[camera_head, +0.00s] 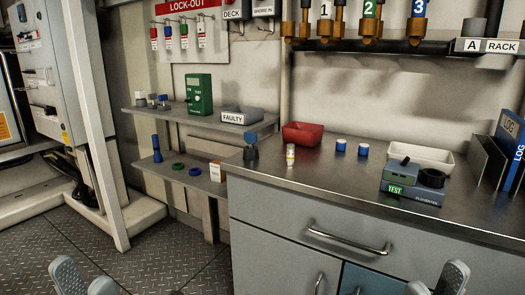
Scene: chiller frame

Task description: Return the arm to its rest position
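My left gripper (86,281) shows at the bottom left edge of the head view, above the dark patterned floor. Its two grey fingertips are apart with nothing between them. My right gripper (436,283) shows at the bottom right edge, in front of the workbench drawers. Its fingertips are also apart and empty. Both grippers sit low in the picture, clear of the items on the bench. The arms behind the fingertips are out of the picture.
The workbench (270,183) holds a red bin (301,134), a white tray (420,155), a TEST device (411,191), blue-capped containers and a small bottle. A drawer handle (348,240) sticks out in front. Wall shelves (195,116) stand left, with a white post (92,125) beyond.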

